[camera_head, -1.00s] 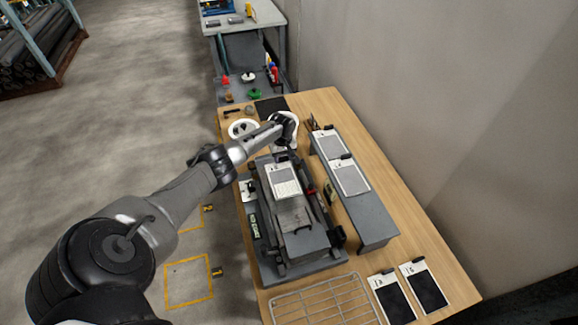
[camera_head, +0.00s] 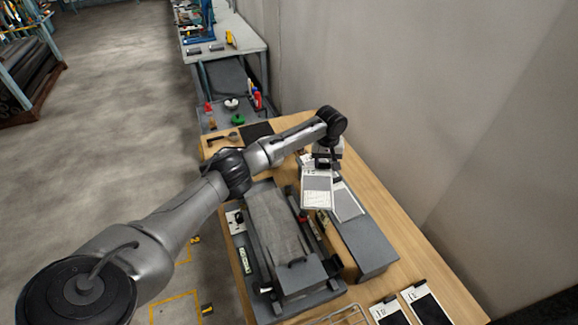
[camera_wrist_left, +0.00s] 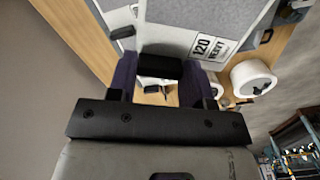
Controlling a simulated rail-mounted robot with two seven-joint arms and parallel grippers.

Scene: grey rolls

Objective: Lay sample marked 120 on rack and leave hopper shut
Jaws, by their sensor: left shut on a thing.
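My left gripper (camera_head: 327,158) is shut on the sample marked 120 (camera_head: 317,188), a grey sheet with a white border. It holds the sample at its far edge, above the grey raised stand on the right side of the table. In the left wrist view the sample's label (camera_wrist_left: 208,48) reads 120 and HEAVY, with a black clip (camera_wrist_left: 160,66) between the fingers. The wire rack (camera_head: 345,316) lies at the bottom edge, mostly cut off. The machine (camera_head: 275,225) has a bare grey bed and a grey box-like part (camera_head: 300,275), possibly the hopper. My right gripper is not in view.
Another sample (camera_head: 346,203) lies on the grey stand (camera_head: 368,245), partly covered by the held one. Two dark, clipped panels (camera_head: 430,305) lie at the front right. A wall (camera_head: 420,120) stands close on the right. A second table (camera_head: 225,45) is behind.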

